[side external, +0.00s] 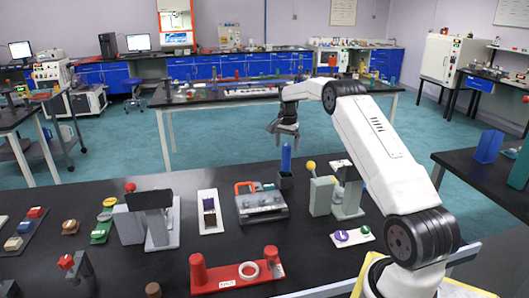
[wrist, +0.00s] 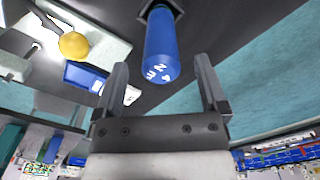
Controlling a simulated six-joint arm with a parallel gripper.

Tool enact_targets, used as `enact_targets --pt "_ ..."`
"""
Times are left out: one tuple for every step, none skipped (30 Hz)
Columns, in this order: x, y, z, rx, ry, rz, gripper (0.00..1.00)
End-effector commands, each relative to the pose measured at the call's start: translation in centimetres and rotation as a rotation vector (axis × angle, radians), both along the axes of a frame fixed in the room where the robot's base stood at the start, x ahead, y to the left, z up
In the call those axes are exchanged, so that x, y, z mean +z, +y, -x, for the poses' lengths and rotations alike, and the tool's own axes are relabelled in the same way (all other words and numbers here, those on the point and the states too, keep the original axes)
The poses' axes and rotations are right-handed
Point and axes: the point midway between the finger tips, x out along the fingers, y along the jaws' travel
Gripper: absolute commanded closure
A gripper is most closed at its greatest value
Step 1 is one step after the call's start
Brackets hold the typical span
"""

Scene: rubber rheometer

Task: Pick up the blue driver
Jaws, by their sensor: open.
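The blue driver (side external: 286,158) stands upright in a small dark holder (side external: 285,181) on the black bench. In the wrist view the blue driver (wrist: 161,48) shows at the top centre, with pale marks on its end and the dark holder behind it. My gripper (side external: 285,134) is above the driver in the side view. In the wrist view my gripper (wrist: 162,82) is open, its two fingers on either side of the line to the driver. Nothing is held, and the driver's end lies just beyond the fingertips.
A grey-green device with a yellow knob (side external: 310,165) stands right of the holder, and the knob (wrist: 74,45) shows in the wrist view. A clear case with an orange handle (side external: 262,206) lies to the left. A red rack (side external: 225,279) is at the front.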

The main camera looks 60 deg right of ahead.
Motion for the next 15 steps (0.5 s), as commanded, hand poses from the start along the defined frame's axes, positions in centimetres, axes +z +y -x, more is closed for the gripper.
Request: enact_targets --pt "-0.7 0.0 0.0 0.0 0.002 -0.001 0.08" --pt "-1.1 -0.1 0.0 0.0 0.001 -0.001 0.08" --pt "-1.6 -0.1 0.0 0.0 0.001 -0.001 0.08" --pt "-1.9 -0.1 0.0 0.0 0.002 -0.002 0.08" --pt "-2.3 -0.1 0.0 0.0 0.002 -0.002 0.08" --pt "-2.6 -0.1 0.0 0.0 0.001 -0.001 0.08" --pt "-2.9 -0.1 -0.1 0.001 0.0 0.0 0.08" --pt "-3.1 -0.1 -0.1 0.001 0.0 0.0 0.08" --pt "-3.3 -0.1 -0.1 0.001 -0.001 0.0 0.08" --pt "-3.5 -0.1 -0.1 0.001 -0.001 0.0 0.08" --pt "-3.6 -0.1 -0.1 0.001 -0.001 0.0 0.08" --pt "-3.6 -0.1 -0.1 0.001 -0.001 0.0 0.08" --pt "-3.7 -0.1 -0.1 0.001 -0.001 0.0 0.08" --pt "-3.7 -0.1 -0.1 0.001 -0.001 0.0 0.08" --pt "-3.7 -0.1 -0.1 0.001 -0.001 0.001 0.08"
